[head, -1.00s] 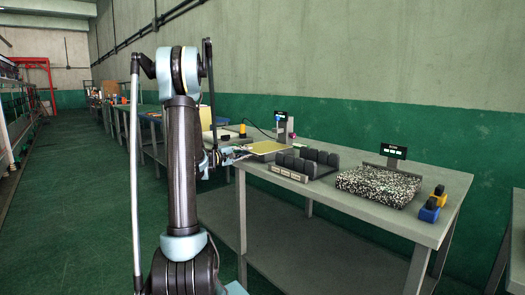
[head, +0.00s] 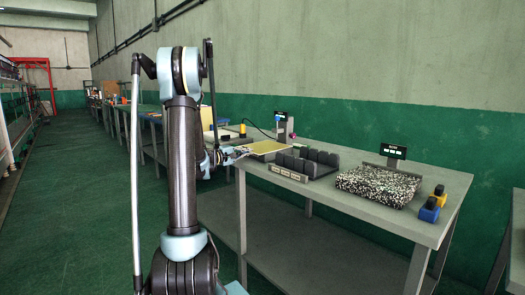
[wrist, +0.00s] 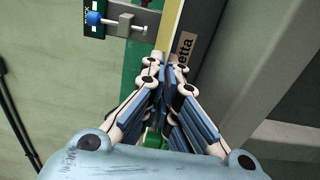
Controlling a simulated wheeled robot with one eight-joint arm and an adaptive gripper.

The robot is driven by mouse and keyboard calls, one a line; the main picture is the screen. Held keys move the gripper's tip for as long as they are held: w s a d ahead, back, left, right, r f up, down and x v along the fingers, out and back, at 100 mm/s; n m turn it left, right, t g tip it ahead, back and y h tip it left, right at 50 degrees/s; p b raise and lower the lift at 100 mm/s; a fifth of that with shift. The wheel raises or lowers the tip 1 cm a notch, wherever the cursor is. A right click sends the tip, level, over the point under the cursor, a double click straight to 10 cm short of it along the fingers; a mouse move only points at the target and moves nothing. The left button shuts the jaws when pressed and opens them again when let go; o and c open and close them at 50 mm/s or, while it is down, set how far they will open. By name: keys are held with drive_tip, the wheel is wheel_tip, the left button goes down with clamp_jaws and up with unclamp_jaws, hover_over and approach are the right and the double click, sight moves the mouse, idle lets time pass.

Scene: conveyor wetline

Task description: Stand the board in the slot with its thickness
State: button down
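A flat yellow-topped piece (head: 266,147), perhaps the board or the rest under it, lies at the left end of the near table. In the wrist view it may be the narrow yellow strip (wrist: 171,22) beside a dark side face with a partly hidden label. The black rack (head: 318,157) with upright dividers and slots stands just right of it, with pale labels on its front. My gripper (head: 240,153) is at the left edge of the yellow piece. In the wrist view my gripper's fingertips (wrist: 167,68) come close together at the strip; whether anything is between them is unclear.
A speckled block (head: 378,186) lies right of the rack, with a small display (head: 393,151) behind it. Another display device (head: 282,122) stands behind the yellow piece. Bare table top (head: 345,209) shows in front.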

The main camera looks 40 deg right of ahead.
drive_tip(key=shift+a, duration=0.4)
drive_tip(key=shift+r, duration=0.1)
idle(0.6)
drive_tip(key=shift+d+r+g+y, duration=0.15)
drive_tip(key=shift+r+y, duration=0.45)
drive_tip(key=shift+r, duration=0.6)
drive_tip(key=shift+d+r+g+y, duration=0.15)
drive_tip(key=shift+r+y, duration=0.45)
drive_tip(key=shift+r, duration=0.55)
drive_tip(key=shift+d+r+y, duration=0.2)
drive_tip(key=shift+r+y, duration=0.3)
drive_tip(key=shift+r, duration=0.55)
drive_tip(key=d+r+y, duration=0.3)
drive_tip(key=r, duration=0.3)
drive_tip(key=shift+w+r, duration=0.25)
drive_tip(key=shift+d+r+y, duration=0.1)
drive_tip(key=shift+y, duration=0.2)
